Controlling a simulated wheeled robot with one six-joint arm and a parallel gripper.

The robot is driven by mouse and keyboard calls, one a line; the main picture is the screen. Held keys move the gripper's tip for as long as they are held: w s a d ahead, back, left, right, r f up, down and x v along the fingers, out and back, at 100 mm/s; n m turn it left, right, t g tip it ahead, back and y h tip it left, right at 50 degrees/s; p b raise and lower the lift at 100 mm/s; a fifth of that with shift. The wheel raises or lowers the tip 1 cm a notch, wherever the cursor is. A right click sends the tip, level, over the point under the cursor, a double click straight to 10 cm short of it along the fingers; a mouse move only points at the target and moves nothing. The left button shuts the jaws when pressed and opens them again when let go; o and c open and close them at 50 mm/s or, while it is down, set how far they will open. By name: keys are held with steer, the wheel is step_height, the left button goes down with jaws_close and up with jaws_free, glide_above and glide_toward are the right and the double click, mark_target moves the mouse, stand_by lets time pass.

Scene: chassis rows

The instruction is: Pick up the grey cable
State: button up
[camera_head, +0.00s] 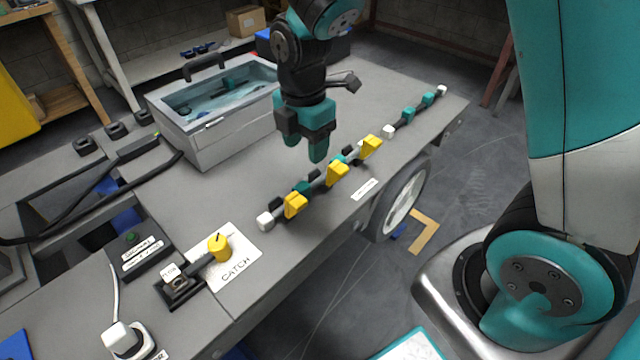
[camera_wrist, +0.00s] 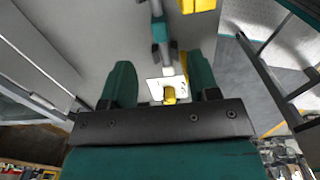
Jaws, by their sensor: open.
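The grey cable (camera_head: 318,181) lies along the right part of the grey worktop, held by several yellow, teal and black clips, with a white end (camera_head: 265,221) at the near side. Its far end is near a white block (camera_head: 388,131). My gripper (camera_head: 307,135) hangs above the worktop beside the middle of the cable, fingers pointing down, apart from it. In the wrist view, my gripper (camera_wrist: 162,82) has its fingers apart with nothing held. The cable (camera_wrist: 158,30) shows ahead and between the fingers; a yellow clip is partly hidden by the right finger.
A grey open tray box (camera_head: 200,135) with a handle stands behind. A yellow knob (camera_head: 219,247) on a white "CATCH" card (camera_head: 243,268) is at the near side. Another teal-clipped piece (camera_head: 409,113) lies farther along the edge. A wheel (camera_head: 405,200) sits below the edge.

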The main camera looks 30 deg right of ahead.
mark_target(306, 183)
step_height(306, 183, down, 11)
steer(key=shift+a+r+b, duration=0.15)
steer(key=shift+r+b, duration=0.05)
steer(key=shift+b, duration=1)
jaws_close()
steer(key=shift+r, duration=0.1)
